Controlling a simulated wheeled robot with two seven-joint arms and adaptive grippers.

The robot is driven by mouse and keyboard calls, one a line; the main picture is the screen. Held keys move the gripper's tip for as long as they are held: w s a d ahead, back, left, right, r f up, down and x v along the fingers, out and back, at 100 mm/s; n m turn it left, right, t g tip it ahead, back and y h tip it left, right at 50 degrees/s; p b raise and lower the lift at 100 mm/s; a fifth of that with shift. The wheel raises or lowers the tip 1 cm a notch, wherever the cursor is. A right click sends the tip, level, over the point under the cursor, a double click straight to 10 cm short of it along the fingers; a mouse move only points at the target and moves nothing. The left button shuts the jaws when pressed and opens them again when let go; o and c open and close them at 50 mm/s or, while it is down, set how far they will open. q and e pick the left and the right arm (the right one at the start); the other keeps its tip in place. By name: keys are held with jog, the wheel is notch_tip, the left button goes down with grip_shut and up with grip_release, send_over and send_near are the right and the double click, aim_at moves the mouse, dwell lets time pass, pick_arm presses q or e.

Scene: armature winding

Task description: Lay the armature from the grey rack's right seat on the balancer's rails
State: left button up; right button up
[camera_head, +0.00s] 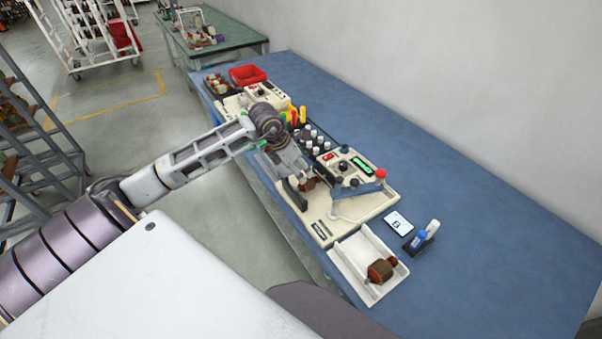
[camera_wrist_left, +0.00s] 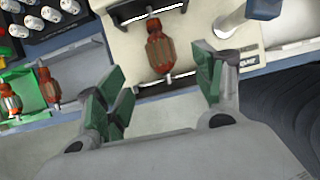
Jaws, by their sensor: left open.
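An armature with a red-brown body (camera_wrist_left: 159,50) lies across two rails (camera_wrist_left: 167,78) on a cream machine that looks like the balancer (camera_head: 318,226). It partly shows beside my gripper in the head view (camera_head: 309,184). My left gripper (camera_wrist_left: 165,88) is open, with its green-padded fingers spread apart. The armature lies just beyond the fingertips, centred between them, and does not appear to be held. In the head view my left gripper (camera_head: 295,190) is low over the machine's left part. My right gripper is out of view. I cannot tell which holder is the grey rack.
A white tray (camera_head: 345,268) at the near end holds another armature (camera_head: 381,270). The blue bench (camera_head: 470,210) is clear at right.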

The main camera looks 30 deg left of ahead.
pick_arm(q)
jog(key=shift+v, duration=0.9)
jog(key=shift+s+f, duration=0.1)
